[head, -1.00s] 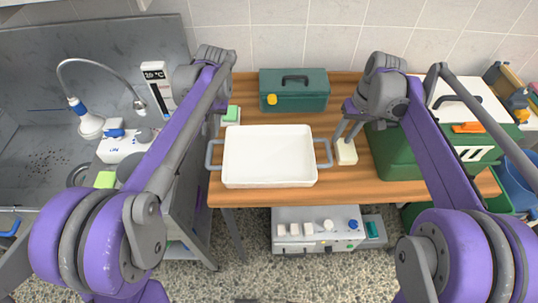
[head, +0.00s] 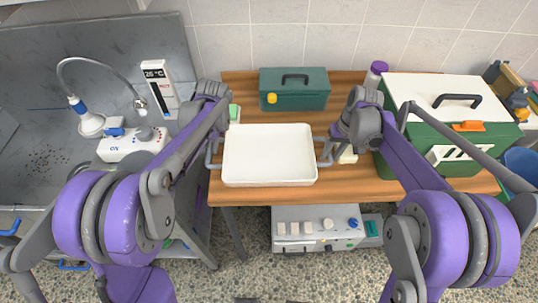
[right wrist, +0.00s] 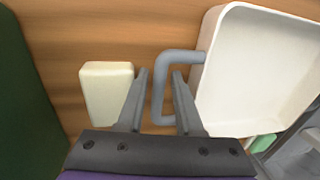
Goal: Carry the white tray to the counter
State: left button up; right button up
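The white tray (head: 268,157) lies flat on the wooden table, empty, with a grey handle on each side. In the right wrist view the tray (right wrist: 262,60) is at the right, with its grey loop handle (right wrist: 158,95) facing me. My right gripper (right wrist: 161,76) is open, its fingers on either side of that handle with gaps showing. My left gripper (head: 215,143) is at the tray's left handle (head: 211,158); my arm partly hides its fingers, so I cannot tell whether they are shut. The counter is not clearly identifiable.
A cream block (right wrist: 107,92) lies close beside my right gripper. A green toolbox (head: 293,97) stands behind the tray, and a green-and-white cooler (head: 450,100) at the right. A green sponge (head: 234,112) lies behind my left gripper. A metal sink (head: 40,140) is at the left.

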pick_arm(q)
jog(key=shift+a+f, duration=0.15)
jog(key=shift+f, duration=0.45)
pick_arm(e)
jog(key=shift+a+f, duration=0.1)
jog(key=shift+f, duration=0.5)
pick_arm(q)
grip_shut()
pick_arm(e)
grip_shut()
